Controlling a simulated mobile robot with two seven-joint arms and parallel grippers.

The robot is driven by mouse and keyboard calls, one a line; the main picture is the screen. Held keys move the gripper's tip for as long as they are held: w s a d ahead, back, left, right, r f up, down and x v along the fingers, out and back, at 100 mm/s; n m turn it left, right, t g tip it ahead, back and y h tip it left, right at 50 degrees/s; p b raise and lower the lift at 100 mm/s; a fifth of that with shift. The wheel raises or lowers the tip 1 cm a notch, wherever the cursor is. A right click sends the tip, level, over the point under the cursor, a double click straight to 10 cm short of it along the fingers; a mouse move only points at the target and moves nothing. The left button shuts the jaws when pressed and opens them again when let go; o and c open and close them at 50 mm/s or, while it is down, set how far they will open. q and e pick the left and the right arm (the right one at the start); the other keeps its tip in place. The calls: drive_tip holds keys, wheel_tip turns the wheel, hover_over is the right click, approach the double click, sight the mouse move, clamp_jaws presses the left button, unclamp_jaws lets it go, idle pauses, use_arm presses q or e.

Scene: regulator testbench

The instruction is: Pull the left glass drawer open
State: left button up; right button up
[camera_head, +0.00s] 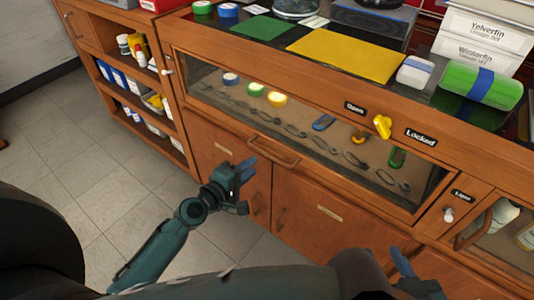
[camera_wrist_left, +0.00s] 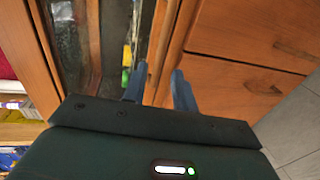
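The left glass drawer is a wide wooden front with a glass pane (camera_head: 215,87), below the counter in the head view. It looks shut. Its wooden bar handle (camera_head: 272,151) is on the lower rail.
Lower wooden cupboard doors (camera_head: 310,200) stand below the drawer. A second glass drawer (camera_head: 510,235) is at the right edge. Open shelves (camera_head: 125,75) with bottles and boxes are at left. Tapes, mats and boxes lie on the counter. The tiled floor (camera_head: 75,150) is clear.

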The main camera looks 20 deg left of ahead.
sight(266, 156)
use_arm(q)
drive_tip(key=b+x, duration=0.1)
drive_tip(key=x, duration=0.7)
drive_tip(key=shift+w+d, duration=0.1)
drive_tip(key=shift+w, duration=0.1)
clamp_jaws()
